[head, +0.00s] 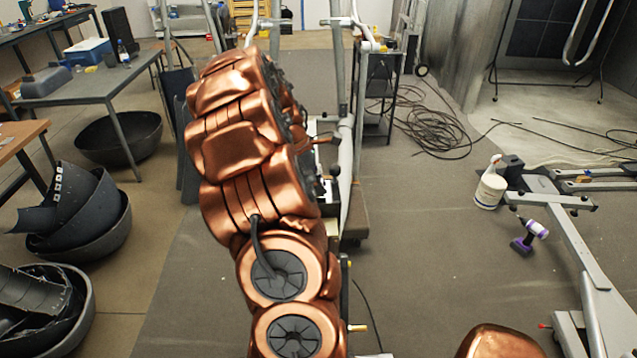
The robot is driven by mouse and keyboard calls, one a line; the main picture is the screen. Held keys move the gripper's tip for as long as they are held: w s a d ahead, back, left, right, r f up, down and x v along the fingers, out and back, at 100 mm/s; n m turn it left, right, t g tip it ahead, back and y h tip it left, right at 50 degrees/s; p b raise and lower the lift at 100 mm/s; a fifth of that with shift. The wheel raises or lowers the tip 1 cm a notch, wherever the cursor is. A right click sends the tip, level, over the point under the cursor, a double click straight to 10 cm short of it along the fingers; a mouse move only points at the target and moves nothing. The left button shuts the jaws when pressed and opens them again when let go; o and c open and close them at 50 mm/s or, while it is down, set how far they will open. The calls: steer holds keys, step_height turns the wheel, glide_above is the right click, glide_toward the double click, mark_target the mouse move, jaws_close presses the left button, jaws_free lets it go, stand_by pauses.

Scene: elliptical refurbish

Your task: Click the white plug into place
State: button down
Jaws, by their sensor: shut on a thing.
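My copper-coloured arm rises through the middle of the head view and covers much of the machine behind it. My gripper is hidden behind the arm, so its jaws and anything in them do not show. I cannot make out the white plug. A grey upright elliptical frame (346,150) stands just right of the arm, with small dark and white parts low beside it. The place where the plug fits cannot be made out.
A second grey machine frame (570,225) lies at right. Black cables (437,125) lie behind. Dark bowls (118,138) and a grey table (88,86) stand left.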

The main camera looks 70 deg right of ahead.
steer(key=shift+f, duration=0.5)
stand_by(1.0)
steer(key=c, duration=0.9)
jaws_free()
steer(key=shift+c, duration=0.2)
steer(key=v, duration=1.2)
